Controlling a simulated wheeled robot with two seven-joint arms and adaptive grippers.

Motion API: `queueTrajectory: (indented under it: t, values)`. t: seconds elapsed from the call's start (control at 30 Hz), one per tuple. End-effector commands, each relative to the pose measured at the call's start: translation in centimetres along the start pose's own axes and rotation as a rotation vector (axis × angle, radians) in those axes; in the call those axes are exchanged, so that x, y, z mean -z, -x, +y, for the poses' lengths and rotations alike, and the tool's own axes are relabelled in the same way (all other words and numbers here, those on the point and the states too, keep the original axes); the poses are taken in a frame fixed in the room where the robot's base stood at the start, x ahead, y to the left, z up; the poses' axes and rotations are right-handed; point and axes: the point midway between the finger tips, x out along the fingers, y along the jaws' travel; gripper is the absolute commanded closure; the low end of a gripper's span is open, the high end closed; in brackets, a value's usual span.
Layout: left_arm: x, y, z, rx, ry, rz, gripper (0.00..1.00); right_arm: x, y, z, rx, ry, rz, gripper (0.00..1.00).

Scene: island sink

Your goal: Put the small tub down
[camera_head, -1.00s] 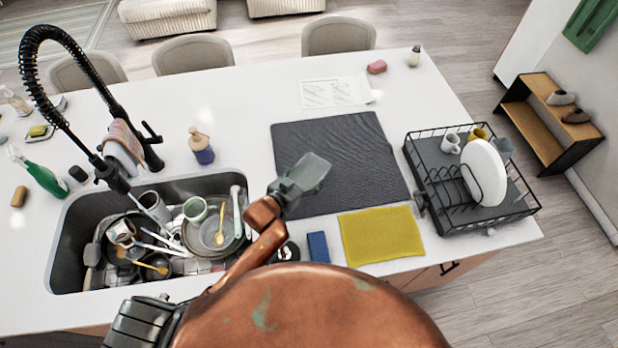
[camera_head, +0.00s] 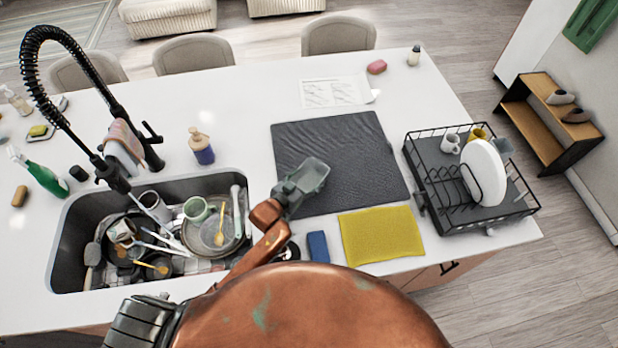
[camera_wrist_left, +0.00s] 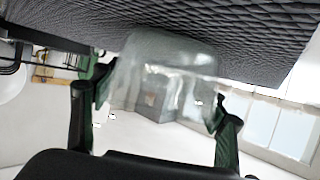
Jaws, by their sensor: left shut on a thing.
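The small tub (camera_head: 309,175) is a clear, see-through container. My left gripper (camera_head: 293,190) is shut on it and holds it at the near left part of the dark grey drying mat (camera_head: 350,150). In the left wrist view, the tub (camera_wrist_left: 165,62) sits between the two green-and-black fingers, with the mat (camera_wrist_left: 215,25) close to it across the top of the picture. The head view does not show clearly whether the tub touches the mat. My right gripper is in neither view.
The sink (camera_head: 70,240) full of dishes is at the left, with a tall black faucet (camera_head: 85,75). A yellow cloth (camera_head: 380,235) and a blue sponge (camera_head: 318,247) lie in front of the mat. A dish rack (camera_head: 440,205) stands at the right. Most of the mat is bare.

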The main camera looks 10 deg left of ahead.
Motion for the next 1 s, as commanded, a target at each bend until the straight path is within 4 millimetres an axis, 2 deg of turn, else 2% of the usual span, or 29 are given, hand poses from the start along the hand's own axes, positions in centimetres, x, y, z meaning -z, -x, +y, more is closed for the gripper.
queueTrajectory:
  t: [0.07,0.1,0.33,0.73,0.87,1.0]
  values:
    - [-0.3,-0.1,0.0,0.000,0.000,0.000,0.58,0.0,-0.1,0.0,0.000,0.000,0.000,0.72]
    - [-0.3,-0.1,0.0,0.000,0.000,0.000,0.33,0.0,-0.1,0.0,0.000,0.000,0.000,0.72]
    - [-0.3,-0.1,0.0,0.000,0.000,0.000,0.17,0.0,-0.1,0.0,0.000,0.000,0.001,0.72]
    - [0.0,0.3,0.0,0.000,0.000,-0.001,0.16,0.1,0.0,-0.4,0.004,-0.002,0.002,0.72]
    - [-0.1,2.3,-0.1,0.000,0.000,0.000,0.16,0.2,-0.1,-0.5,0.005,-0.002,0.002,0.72]
    - [-0.1,5.3,-0.1,0.000,-0.001,-0.001,0.16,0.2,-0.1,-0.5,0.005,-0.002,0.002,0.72]
